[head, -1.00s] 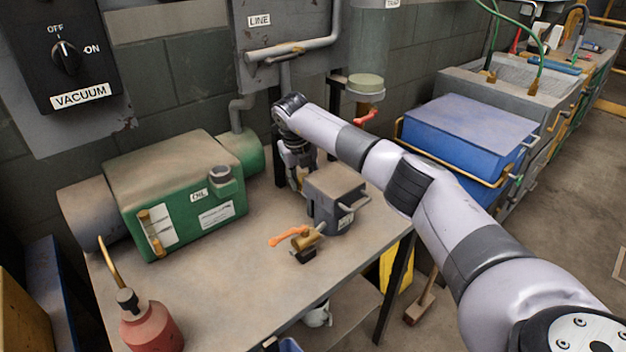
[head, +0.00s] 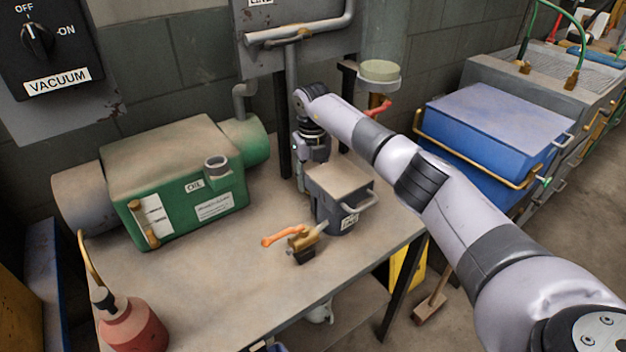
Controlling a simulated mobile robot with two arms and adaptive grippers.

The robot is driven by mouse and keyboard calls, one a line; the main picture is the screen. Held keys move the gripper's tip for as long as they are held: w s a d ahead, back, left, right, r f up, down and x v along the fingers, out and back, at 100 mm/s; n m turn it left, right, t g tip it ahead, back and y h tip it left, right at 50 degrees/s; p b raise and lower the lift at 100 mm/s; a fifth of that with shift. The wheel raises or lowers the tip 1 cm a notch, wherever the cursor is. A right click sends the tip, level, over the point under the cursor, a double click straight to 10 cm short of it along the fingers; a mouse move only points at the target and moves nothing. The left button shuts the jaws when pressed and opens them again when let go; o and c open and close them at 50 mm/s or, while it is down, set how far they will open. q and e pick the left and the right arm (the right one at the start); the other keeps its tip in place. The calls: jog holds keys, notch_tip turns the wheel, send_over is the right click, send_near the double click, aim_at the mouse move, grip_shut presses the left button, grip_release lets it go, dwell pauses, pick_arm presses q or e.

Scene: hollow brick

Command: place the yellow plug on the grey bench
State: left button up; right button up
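I cannot make out a yellow plug in the head view. The bench (head: 205,300), with a worn grey-brown top, fills the middle of the view. My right arm reaches in from the lower right, and my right gripper (head: 303,178) points down over the back of the bench, behind and left of a dark grey lidded canister (head: 335,216). The canister and wrist partly hide its fingers, so neither their opening nor anything between them can be told. My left gripper is not in view.
A green vacuum pump (head: 180,180) stands at the bench's back left, and a red oil can (head: 133,328) at its front left. A brass valve with an orange handle (head: 300,240) lies before the canister. A blue box (head: 490,135) stands right. The bench's front middle is clear.

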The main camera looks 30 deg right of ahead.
jog(key=o, duration=1.2)
jog(key=shift+c, duration=0.2)
notch_tip(320, 180, up, 8)
jog(key=shift+f, duration=0.15)
